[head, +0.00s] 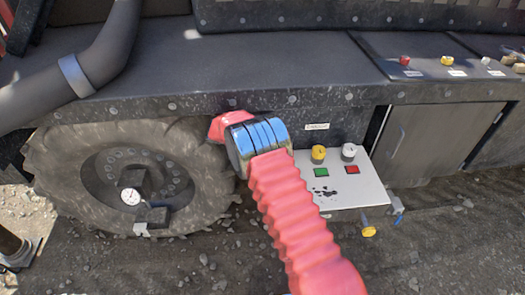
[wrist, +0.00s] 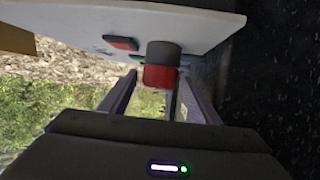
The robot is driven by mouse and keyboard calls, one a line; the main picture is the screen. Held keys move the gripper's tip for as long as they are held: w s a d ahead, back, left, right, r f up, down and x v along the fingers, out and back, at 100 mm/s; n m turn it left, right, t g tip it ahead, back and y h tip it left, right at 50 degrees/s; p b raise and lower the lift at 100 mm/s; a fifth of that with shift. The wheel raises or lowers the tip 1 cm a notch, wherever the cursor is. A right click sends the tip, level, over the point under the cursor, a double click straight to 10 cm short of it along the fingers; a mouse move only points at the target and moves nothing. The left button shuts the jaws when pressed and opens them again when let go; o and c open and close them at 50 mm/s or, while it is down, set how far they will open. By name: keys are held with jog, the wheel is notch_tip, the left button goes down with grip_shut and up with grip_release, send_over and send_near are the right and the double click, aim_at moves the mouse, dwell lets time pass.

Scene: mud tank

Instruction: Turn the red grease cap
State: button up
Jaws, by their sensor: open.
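The red grease cap (wrist: 160,77) shows in the wrist view, with a dark grey round body (wrist: 163,54) joined to it. My gripper (wrist: 157,85) is open, with one finger on each side of the cap. I cannot tell whether either finger touches it. In the head view my red-sleeved arm reaches toward the white panel (head: 368,190) beside the wheel. The arm hides my gripper and the red cap on that panel there.
The panel carries a yellow cap (head: 318,153), a white cap (head: 349,151), a green button (head: 321,172) and a red button (head: 352,169). A large wheel (head: 80,160) with a gauge stands left. Another red knob (head: 404,60) sits on the upper deck. Gravel lies in front.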

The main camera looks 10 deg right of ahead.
jog(key=w+a, duration=0.1)
jog(key=a, duration=1.3)
jog(key=shift+w+r, duration=0.2)
jog(key=shift+r, duration=0.2)
